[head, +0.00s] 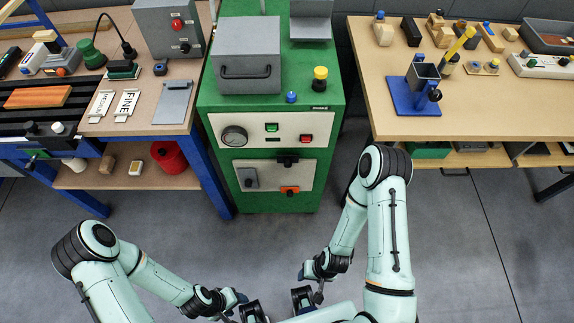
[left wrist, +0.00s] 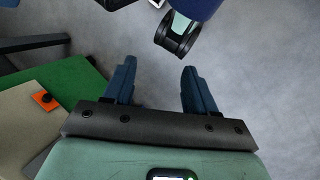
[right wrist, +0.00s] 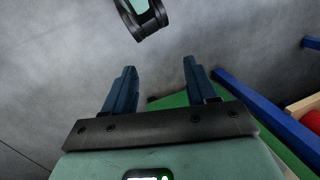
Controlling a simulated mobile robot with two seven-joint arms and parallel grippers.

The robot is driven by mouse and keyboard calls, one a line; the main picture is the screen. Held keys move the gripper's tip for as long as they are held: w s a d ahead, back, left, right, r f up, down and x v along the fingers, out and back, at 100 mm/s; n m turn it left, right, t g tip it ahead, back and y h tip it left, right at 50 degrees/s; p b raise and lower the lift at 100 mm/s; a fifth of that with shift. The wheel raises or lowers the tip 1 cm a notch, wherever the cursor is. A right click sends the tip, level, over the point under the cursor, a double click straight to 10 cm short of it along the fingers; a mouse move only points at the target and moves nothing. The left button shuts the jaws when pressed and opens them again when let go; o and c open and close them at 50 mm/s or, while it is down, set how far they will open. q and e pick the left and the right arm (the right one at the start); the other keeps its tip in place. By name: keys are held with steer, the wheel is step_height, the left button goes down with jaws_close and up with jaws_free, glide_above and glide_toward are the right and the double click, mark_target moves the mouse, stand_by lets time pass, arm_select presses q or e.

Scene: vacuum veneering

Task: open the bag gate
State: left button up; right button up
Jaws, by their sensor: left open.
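The green machine (head: 219,174) stands at the back centre. Its pale front has a grey lever plate (head: 247,179), an orange handle (head: 290,190) and a black handle (head: 287,160). I cannot tell which of these is the bag gate. The orange handle also shows at the left edge of the left wrist view (left wrist: 43,99). My left gripper (head: 238,298) is low in the head view, in front of the machine and apart from it. Its fingers are apart and empty (left wrist: 159,66). My right gripper (head: 318,294) is also low, its fingers apart and empty (right wrist: 160,66).
On the machine are a grey box (head: 248,55), a yellow-topped black knob (head: 320,78), a gauge (head: 234,136), and green (head: 272,127) and red (head: 305,138) buttons. Grey floor (head: 270,245) before the machine is clear.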

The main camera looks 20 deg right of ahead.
steer(key=w+d+f+t+h+b, duration=0.25)
steer(key=w+f+t+b, duration=0.2)
steer(key=w, duration=0.25)
steer(key=n+t+h+b, duration=0.35)
steer(key=t+b, duration=0.55)
steer(key=t, duration=0.4)
glide_toward(288, 166)
arm_select(q)
steer(key=w+a+f+t+b, duration=0.1)
steer(key=w+f, duration=0.3)
steer(key=f, duration=1.1)
steer(key=shift+w+a+f+n+t+y, duration=0.2)
steer(key=shift+a+f+n+t+y, duration=0.15)
steer(key=shift+a+t, duration=0.35)
arm_select(e)
steer(key=shift+h, duration=0.4)
steer(key=x, duration=0.8)
steer(key=shift+w+a+f, duration=0.1)
steer(key=shift+w+f, duration=0.05)
steer(key=shift+w, duration=0.15)
